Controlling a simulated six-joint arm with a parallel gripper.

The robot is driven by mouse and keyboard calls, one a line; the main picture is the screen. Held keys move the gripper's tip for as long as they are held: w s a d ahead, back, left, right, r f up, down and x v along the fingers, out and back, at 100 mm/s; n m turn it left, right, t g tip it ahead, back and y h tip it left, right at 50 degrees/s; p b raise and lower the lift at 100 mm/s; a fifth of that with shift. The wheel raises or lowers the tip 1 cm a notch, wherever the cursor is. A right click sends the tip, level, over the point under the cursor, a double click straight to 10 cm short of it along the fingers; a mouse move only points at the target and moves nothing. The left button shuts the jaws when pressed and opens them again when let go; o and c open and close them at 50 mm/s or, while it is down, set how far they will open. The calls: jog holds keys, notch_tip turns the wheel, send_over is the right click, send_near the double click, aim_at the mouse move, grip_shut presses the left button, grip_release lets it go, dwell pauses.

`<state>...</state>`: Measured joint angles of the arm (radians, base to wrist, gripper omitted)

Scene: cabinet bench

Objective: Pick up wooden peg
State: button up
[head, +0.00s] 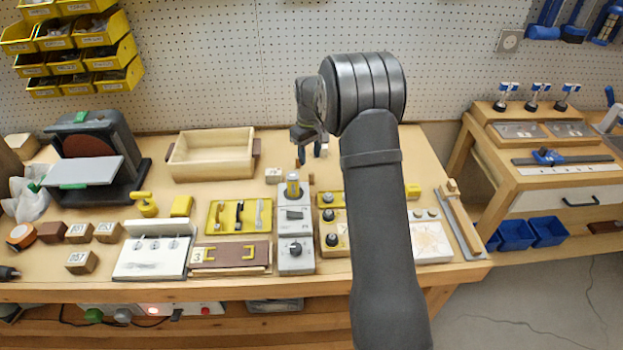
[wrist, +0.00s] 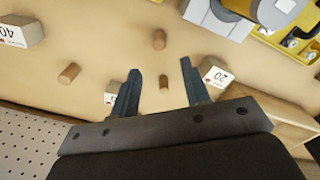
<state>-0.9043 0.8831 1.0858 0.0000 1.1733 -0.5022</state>
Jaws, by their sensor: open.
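Several small wooden pegs stand on the wooden bench in the wrist view. One wooden peg (wrist: 164,82) shows between the two fingers of my gripper (wrist: 161,66), nearer the right finger. Another peg (wrist: 159,39) is beyond the fingertips, and a third peg (wrist: 69,73) is to the left. My gripper is open with nothing held; I cannot tell its exact height above the peg. In the head view my gripper (head: 310,154) points down over the back of the bench, and my arm blocks part of the area.
White-faced wooden blocks stand close by: a "20" block (wrist: 216,78) beside the right finger, a "40" block (wrist: 20,32) at the left, and one partly hidden behind the left finger. An open wooden box (head: 213,155) and a grey switch panel (head: 296,222) are near.

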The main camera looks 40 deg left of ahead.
aim_at(311, 173)
notch_tip(311, 173, down, 3)
jog(key=shift+f, duration=0.1)
jog(key=shift+s+d+f, duration=0.1)
jog(key=shift+d+f, duration=0.1)
jog(key=shift+f, duration=1.15)
jog(key=shift+s+d+f, duration=0.1)
jog(key=shift+d+f, duration=0.1)
jog(key=shift+f, duration=1.15)
grip_shut()
